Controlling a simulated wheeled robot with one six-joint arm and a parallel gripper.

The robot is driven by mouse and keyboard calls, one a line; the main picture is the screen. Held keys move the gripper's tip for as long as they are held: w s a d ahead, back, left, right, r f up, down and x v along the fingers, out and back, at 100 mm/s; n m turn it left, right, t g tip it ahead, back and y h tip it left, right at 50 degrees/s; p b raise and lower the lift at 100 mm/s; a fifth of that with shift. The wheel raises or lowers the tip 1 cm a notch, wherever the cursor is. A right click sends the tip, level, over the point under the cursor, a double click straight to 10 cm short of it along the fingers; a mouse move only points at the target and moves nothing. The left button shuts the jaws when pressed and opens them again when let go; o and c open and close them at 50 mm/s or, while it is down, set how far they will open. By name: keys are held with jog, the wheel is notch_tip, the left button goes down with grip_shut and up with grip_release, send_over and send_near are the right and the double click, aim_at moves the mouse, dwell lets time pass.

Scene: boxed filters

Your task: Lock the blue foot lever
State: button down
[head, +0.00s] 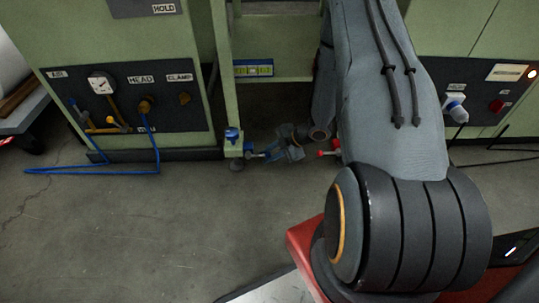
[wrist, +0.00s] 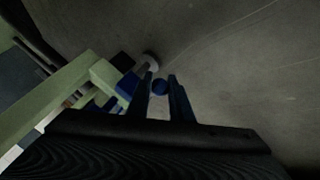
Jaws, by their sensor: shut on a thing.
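The blue foot lever (head: 249,148) sits low at the left leg of the green machine frame, close to the floor. Its round blue knob (wrist: 160,87) shows between my fingertips in the wrist view. My gripper (head: 268,154) reaches in from the right at floor height and is shut on the knob (wrist: 160,91). The fingers hide part of the lever in the head view. A blue block (head: 232,135) sits on the frame's leg beside the lever; it also shows in the wrist view (wrist: 127,85). I cannot tell the lever's exact angle.
A lever with a red knob (head: 323,153) is at the right, close to my arm. A blue hose (head: 90,171) lies on the floor at left, below a panel with a gauge (head: 101,84). The floor (head: 180,220) in front is clear.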

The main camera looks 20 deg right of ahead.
jog(key=c, duration=1.6)
grip_release()
jog(key=shift+o, duration=0.2)
jog(key=p+v, duration=0.4)
jog(key=v, duration=0.3)
jog(key=shift+s+d+r, duration=0.15)
jog(key=shift+r, duration=0.15)
